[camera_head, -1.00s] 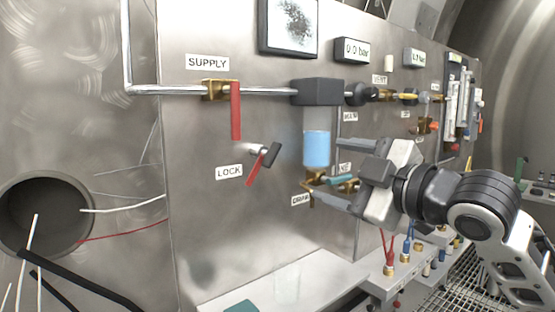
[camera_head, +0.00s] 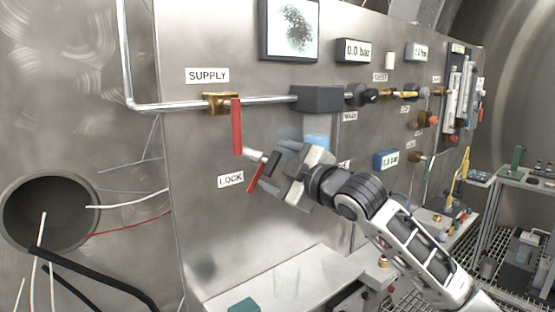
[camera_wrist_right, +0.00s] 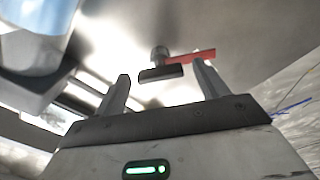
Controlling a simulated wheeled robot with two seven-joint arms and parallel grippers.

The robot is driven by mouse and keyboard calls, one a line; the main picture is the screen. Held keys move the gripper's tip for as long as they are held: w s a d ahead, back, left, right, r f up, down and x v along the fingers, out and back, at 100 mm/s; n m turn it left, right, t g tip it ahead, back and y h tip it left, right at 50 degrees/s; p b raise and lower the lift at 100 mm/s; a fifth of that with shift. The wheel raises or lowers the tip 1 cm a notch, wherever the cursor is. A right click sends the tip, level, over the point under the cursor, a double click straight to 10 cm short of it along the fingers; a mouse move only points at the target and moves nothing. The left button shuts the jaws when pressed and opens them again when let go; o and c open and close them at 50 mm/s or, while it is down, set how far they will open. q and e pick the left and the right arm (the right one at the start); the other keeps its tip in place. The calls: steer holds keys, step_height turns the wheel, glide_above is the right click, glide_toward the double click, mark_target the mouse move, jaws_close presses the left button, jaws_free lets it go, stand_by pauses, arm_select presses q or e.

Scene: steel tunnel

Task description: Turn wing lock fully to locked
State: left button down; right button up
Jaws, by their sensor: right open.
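The wing lock (camera_head: 272,161) is a dark wing on a short shaft, beside the LOCK label (camera_head: 230,179) on the steel panel. A red pointer (camera_head: 255,177) slants down and left from it. My right gripper (camera_head: 277,168) is open just right of the wing lock and partly hides it. In the right wrist view the dark wing (camera_wrist_right: 161,73) lies crosswise beyond and between the two spread fingertips (camera_wrist_right: 162,82), apart from them. The red pointer (camera_wrist_right: 192,56) extends right there, behind the right fingertip. My left gripper is out of view.
The red SUPPLY handle (camera_head: 236,127) hangs down just above and left of the wing lock. A cylinder with blue liquid (camera_head: 317,141) stands behind my gripper. A ledge (camera_head: 285,280) juts out below. The panel between lock and ledge is clear.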

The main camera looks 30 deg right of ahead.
steer(key=shift+w, duration=0.25)
steer(key=c, duration=1)
steer(key=shift+m, duration=0.3)
steer(key=m, duration=0.4)
steer(key=shift+m, duration=0.3)
steer(key=m, duration=0.5)
steer(key=shift+m, duration=0.3)
